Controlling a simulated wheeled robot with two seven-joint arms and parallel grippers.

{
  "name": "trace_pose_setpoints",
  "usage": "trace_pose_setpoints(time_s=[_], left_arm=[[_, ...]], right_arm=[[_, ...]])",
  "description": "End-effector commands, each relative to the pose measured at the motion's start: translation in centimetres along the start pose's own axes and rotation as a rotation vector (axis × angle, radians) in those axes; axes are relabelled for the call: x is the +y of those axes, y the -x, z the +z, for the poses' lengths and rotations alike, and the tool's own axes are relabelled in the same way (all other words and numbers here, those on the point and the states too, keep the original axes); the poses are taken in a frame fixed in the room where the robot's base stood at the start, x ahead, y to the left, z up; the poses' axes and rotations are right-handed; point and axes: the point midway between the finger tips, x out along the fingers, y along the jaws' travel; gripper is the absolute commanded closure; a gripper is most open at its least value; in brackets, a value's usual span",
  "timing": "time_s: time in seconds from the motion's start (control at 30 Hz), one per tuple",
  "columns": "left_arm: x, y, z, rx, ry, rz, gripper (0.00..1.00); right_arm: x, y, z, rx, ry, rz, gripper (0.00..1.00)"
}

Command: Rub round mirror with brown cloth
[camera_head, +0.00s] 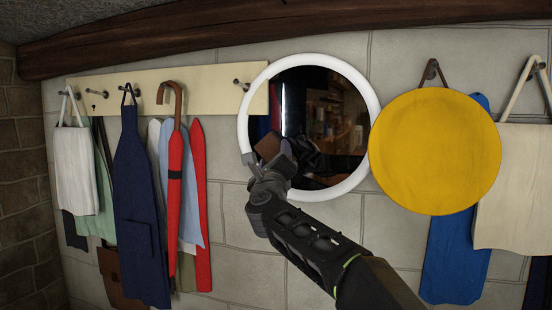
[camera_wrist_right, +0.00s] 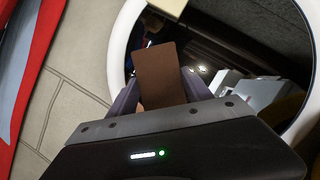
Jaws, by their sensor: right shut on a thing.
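The round mirror (camera_head: 335,125) hangs on the wall with a white frame and dark glass that reflects the room. It also shows in the right wrist view (camera_wrist_right: 262,75). My right gripper (camera_head: 262,162) is at the mirror's lower left part, shut on the brown cloth (camera_head: 269,146). In the right wrist view the cloth (camera_wrist_right: 160,75) stands up between the fingers in front of the glass. I cannot tell whether the cloth touches the glass. My left gripper is not in view.
A cream peg rail (camera_head: 150,88) with aprons, bags and a red umbrella (camera_head: 175,190) hangs left of the mirror. A yellow disc (camera_head: 435,150) hangs close on its right, over a blue cloth (camera_head: 455,260). A wooden beam (camera_head: 250,25) runs above.

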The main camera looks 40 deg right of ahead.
Motion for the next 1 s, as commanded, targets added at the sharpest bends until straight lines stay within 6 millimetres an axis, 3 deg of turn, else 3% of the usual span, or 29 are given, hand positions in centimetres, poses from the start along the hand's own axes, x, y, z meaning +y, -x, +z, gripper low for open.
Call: trace_pose_setpoints(time_s=[0.43,1.0], left_arm=[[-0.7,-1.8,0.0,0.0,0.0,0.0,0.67],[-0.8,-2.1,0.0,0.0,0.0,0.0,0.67]], right_arm=[[0.0,4.4,1.8,-0.002,-0.002,-0.001,0.74],[0.0,5.5,2.3,-0.002,-0.002,-0.001,0.74]])
